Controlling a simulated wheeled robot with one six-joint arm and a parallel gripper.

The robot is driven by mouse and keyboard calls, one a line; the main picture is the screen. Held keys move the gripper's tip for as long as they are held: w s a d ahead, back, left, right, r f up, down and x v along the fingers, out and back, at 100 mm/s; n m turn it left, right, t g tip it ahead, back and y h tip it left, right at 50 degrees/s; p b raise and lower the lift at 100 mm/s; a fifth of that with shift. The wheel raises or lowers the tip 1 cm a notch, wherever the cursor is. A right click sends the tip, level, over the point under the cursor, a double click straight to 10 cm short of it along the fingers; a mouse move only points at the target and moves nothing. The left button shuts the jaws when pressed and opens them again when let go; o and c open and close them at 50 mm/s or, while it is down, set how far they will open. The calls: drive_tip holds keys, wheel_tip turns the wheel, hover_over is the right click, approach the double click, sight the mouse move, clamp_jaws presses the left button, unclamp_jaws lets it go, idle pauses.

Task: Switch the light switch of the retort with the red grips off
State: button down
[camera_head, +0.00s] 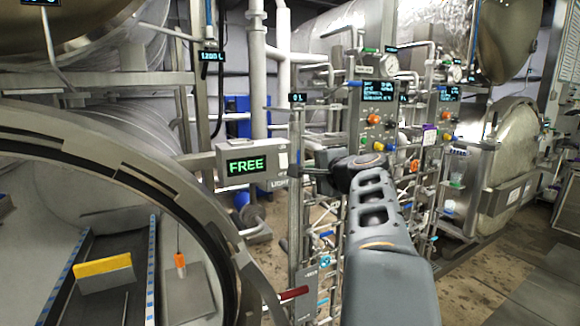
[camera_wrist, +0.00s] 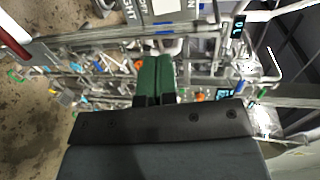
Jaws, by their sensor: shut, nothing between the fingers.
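The open retort (camera_head: 185,185) fills the left of the head view. A red grip (camera_head: 293,293) shows near its lower right rim, and a red grip (camera_wrist: 12,35) also shows at the left edge of the wrist view. A grey box with a green FREE display (camera_head: 248,165) stands beside the retort. The pale light switch (camera_head: 283,160) is on the box's right end, above the word LIGHT; whether it is on or off is too small to tell. My gripper's green fingers (camera_wrist: 155,75) are shut and empty. In the head view my dark wrist is right of the switch, hiding the fingertips.
Inside the retort lie a yellow-topped block (camera_head: 103,275) and a grey plate with an orange knob (camera_head: 180,262). Behind my arm is a crowded rack of pipes, valves and displays (camera_head: 378,90). A second closed retort (camera_head: 510,150) stands at right. Floor at lower right is clear.

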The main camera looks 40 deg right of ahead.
sight(284, 165)
drive_tip(key=p+x, duration=0.4)
drive_tip(key=x, duration=1)
